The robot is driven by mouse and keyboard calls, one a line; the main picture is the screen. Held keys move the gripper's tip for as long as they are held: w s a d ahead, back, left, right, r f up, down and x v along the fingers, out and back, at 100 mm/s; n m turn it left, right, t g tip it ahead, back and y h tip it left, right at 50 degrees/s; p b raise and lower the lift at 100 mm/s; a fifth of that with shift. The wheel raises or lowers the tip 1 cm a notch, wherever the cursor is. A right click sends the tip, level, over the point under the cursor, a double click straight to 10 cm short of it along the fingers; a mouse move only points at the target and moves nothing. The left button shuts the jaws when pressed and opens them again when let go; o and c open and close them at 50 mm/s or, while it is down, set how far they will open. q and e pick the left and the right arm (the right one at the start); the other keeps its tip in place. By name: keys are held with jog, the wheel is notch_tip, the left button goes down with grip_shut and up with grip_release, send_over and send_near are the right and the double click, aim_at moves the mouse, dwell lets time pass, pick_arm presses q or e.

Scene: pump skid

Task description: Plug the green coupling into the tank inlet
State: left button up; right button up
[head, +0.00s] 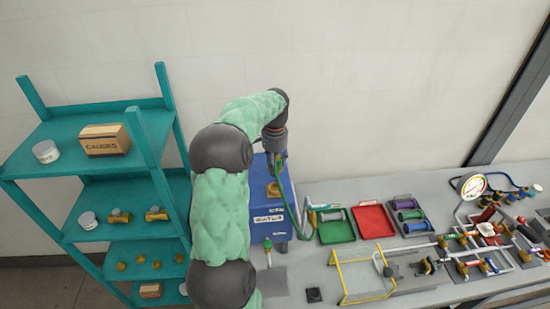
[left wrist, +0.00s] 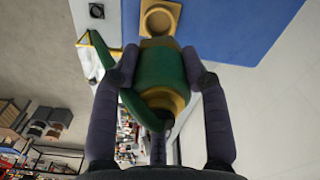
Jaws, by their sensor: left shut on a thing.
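The green coupling (left wrist: 158,75) has brass-coloured ends and lies between the fingers of my left gripper (left wrist: 160,85), which is shut on it. In the left wrist view its front end points at the tank inlet (left wrist: 160,18), a brass ring on a square plate on the blue tank (left wrist: 240,25). The coupling's tip is close below the ring; I cannot tell whether they touch. In the head view my left gripper (head: 278,160) is over the blue tank (head: 264,205), just above the brass inlet (head: 273,190). My right gripper is not in view.
A green hose (head: 290,195) hangs down the tank's right side. A green tray (head: 336,232), a red tray (head: 373,222) and a pipe assembly (head: 475,235) stand right on the bench. A yellow frame (head: 362,275) is in front. A teal shelf (head: 90,190) stands left.

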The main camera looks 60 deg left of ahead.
pick_arm(q)
jog(key=p, duration=0.3)
jog(key=shift+r, duration=0.3)
jog(key=shift+s+f+m, duration=0.1)
jog(key=shift+f+m, duration=0.2)
jog(key=shift+f, duration=1.2)
jog(key=shift+f+b, duration=0.75)
jog(key=shift+f, duration=0.75)
jog(key=shift+r, duration=0.15)
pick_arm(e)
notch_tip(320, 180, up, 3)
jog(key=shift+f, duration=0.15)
pick_arm(q)
jog(key=shift+d+f+b, duration=0.1)
jog(key=shift+f+b, duration=1.1)
jog(key=shift+f, duration=0.55)
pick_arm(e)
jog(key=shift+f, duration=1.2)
